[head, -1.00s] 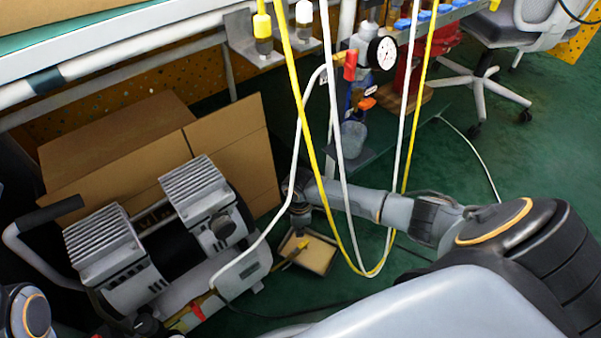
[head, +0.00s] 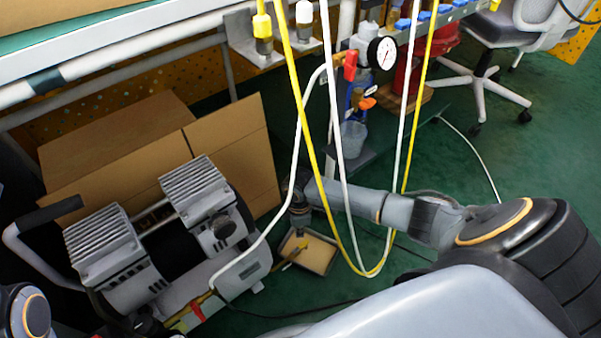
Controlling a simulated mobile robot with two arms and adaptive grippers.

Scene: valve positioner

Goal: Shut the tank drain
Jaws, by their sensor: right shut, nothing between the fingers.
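The compressor with its grey tank (head: 185,298) stands on the floor at the lower left. A small yellow piece (head: 294,251), which looks like the drain's lever, shows just right of the tank's end, over a shallow tray (head: 322,263). Its exact setting is too small to tell. My right gripper (head: 300,228) is shut and empty, pointing down just above the yellow piece and the tray's back edge. I cannot tell whether it touches the lever. My left gripper is out of view; only a part of my left arm shows at the lower left corner.
Yellow and white hoses (head: 352,235) hang in front of my right forearm. A cardboard box (head: 115,140) stands behind the compressor. A gauge (head: 382,53) and a red lever (head: 350,66) are at the bench edge.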

